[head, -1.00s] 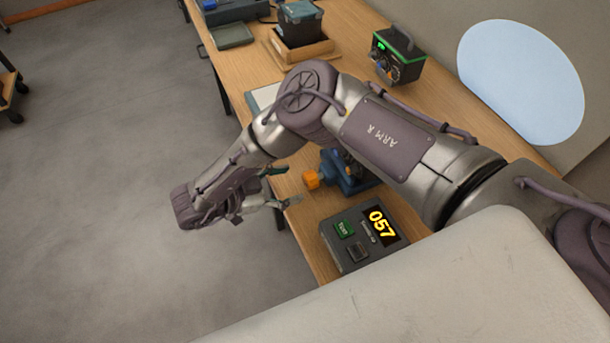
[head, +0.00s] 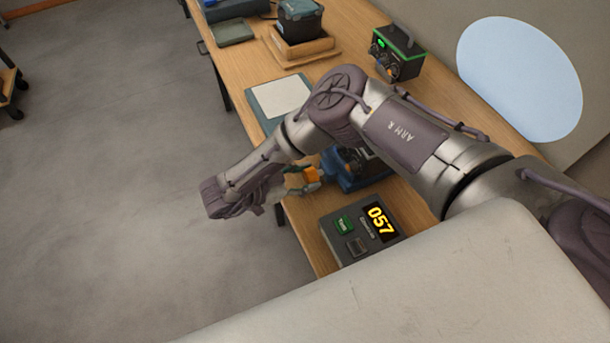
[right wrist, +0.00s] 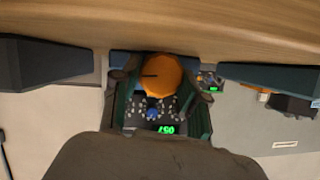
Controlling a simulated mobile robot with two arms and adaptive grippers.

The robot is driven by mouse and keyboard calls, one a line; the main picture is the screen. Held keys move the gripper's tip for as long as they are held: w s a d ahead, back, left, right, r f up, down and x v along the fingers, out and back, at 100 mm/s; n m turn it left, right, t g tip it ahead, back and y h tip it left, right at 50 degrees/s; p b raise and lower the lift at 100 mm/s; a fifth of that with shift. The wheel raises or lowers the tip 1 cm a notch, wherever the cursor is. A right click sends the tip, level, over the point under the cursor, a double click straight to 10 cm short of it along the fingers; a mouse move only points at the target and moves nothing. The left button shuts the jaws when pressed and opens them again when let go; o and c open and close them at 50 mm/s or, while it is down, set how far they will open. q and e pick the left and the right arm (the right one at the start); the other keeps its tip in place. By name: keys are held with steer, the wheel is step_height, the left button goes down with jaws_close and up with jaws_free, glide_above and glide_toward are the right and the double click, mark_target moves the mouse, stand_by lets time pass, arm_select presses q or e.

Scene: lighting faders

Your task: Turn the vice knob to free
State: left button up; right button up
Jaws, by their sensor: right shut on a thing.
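The orange vice knob (head: 312,176) is on the near side of the blue vice (head: 345,172), by the bench's left edge. My right gripper (head: 302,182) reaches it from the left and is shut on it. My right arm hides part of the vice. In the right wrist view the orange knob (right wrist: 161,72) fills the space between the dark fingers, and its dark slot mark shows. My left gripper is not in view.
A grey box (head: 350,248) with a yellow 057 display and buttons stands just in front of the vice. A pale pad (head: 280,97), a wooden tray (head: 322,50) and a black-green unit (head: 398,60) are farther back. Open floor lies left of the bench.

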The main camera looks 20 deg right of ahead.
steer(key=shift+c, duration=0.7)
steer(key=n+g+b, duration=0.1)
steer(key=b, duration=0.1)
steer(key=n+g+b, duration=0.1)
steer(key=n+b, duration=0.1)
steer(key=shift+w+f+b, duration=0.2)
steer(key=shift+b, duration=0.2)
steer(key=shift+r+n+g, duration=0.2)
steer(key=shift+n+g, duration=0.1)
steer(key=shift+n, duration=0.1)
steer(key=o, duration=1.1)
steer(key=shift+o, duration=0.2)
steer(key=v, duration=1.2)
